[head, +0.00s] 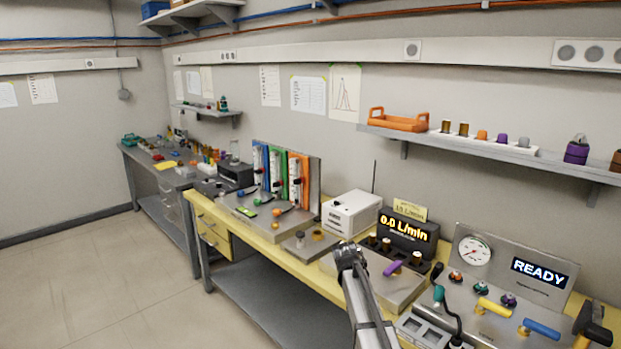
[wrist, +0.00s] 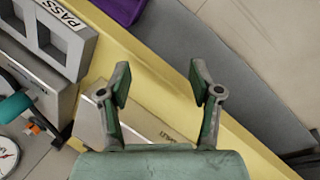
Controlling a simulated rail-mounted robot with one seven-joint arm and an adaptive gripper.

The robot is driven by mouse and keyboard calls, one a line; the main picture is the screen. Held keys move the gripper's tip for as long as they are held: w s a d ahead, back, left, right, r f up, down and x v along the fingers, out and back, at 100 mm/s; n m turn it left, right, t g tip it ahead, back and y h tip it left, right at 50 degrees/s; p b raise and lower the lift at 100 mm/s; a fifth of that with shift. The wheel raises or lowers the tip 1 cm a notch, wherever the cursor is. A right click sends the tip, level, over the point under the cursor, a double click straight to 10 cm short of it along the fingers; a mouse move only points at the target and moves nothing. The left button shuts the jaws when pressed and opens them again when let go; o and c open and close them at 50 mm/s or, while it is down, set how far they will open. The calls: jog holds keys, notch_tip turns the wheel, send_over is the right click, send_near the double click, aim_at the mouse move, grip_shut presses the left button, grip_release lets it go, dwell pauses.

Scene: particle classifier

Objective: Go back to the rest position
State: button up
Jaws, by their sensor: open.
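My gripper (head: 350,255) is at the front edge of the yellow workbench (head: 283,256) in the head view, in front of the flow box reading 0.0 L/min (head: 404,231). In the wrist view my gripper (wrist: 161,78) has its two fingers spread apart with nothing between them. Beneath it are the yellow bench edge (wrist: 165,75) and a pale panel. No rest mark or holder shows in the frames.
A panel reading READY (head: 538,273) with a gauge and coloured handles stands farther right. A white box (head: 350,213) is behind. Open floor (head: 110,290) lies front left.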

jog(key=s+d+f+n+g+y+p, duration=0.1)
jog(key=s+d+f+n+g+p, duration=0.15)
jog(key=s+f, duration=2.3)
jog(key=s+a+f+g+y, duration=0.1)
jog(key=s+f, duration=0.3)
jog(key=s, duration=1.1)
jog(key=s+a+f+g+y+p, duration=0.1)
jog(key=s+f, duration=0.3)
jog(key=s, duration=1)
jog(key=shift+s+m+g+y, duration=0.35)
jog(key=shift+m+g+y, duration=0.1)
jog(key=shift+g, duration=0.1)
